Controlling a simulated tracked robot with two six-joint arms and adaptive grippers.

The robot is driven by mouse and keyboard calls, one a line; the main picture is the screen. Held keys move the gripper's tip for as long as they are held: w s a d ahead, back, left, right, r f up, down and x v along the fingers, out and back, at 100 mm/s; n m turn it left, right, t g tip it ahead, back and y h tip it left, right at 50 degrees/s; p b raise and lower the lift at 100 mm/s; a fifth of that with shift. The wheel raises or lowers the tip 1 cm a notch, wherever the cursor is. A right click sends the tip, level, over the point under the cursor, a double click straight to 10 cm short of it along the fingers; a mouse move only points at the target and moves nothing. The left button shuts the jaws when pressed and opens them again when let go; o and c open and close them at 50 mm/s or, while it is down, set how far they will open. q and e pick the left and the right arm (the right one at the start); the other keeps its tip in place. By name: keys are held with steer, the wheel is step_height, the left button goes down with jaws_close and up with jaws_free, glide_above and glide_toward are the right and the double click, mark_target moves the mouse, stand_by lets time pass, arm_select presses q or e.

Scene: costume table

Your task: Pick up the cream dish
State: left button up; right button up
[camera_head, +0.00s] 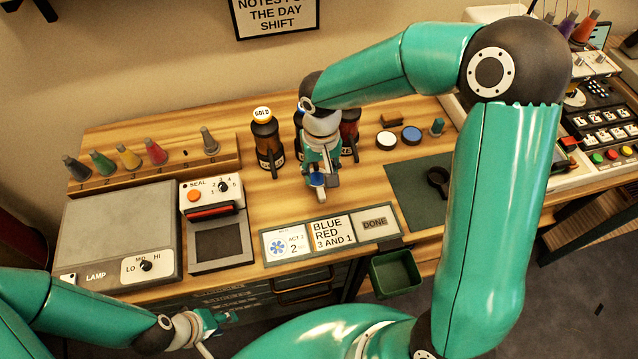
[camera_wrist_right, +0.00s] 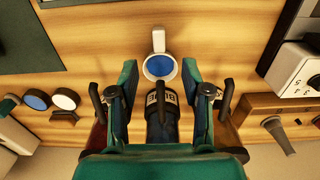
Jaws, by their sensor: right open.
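A small pale cream dish (camera_wrist_right: 158,42) with a straight handle and a blue inside lies on the wood in the right wrist view. It is just beyond the fingertips of my right gripper, apart from them. My right gripper (camera_wrist_right: 160,88) is open and points down, with a dark bottle labelled blue (camera_wrist_right: 162,118) showing between its fingers. In the head view my right gripper (camera_head: 320,178) hides most of the dish and the blue bottle. My left gripper (camera_head: 212,321) is low, in front of the table's front edge, far from the dish; its jaws are too small to read.
A gold bottle (camera_head: 266,138) stands left of my right gripper, and a red bottle (camera_head: 350,130) close behind it. A white disc (camera_head: 386,141) and a blue disc (camera_head: 411,135) lie to the right. Cards (camera_head: 333,232) line the front; a green bin (camera_head: 395,274) hangs below.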

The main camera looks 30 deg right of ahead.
mark_target(321, 191)
step_height(321, 191, down, 3)
steer(key=shift+r, duration=0.1)
steer(key=shift+f+p, duration=0.3)
steer(key=shift+f, duration=0.25)
steer(key=f, duration=0.3)
steer(key=f+p, duration=0.1)
steer(key=shift+w+d+f, duration=0.15)
steer(key=shift+w+f, duration=0.05)
steer(key=shift+w, duration=0.05)
steer(key=shift+c, duration=0.2)
jaws_close()
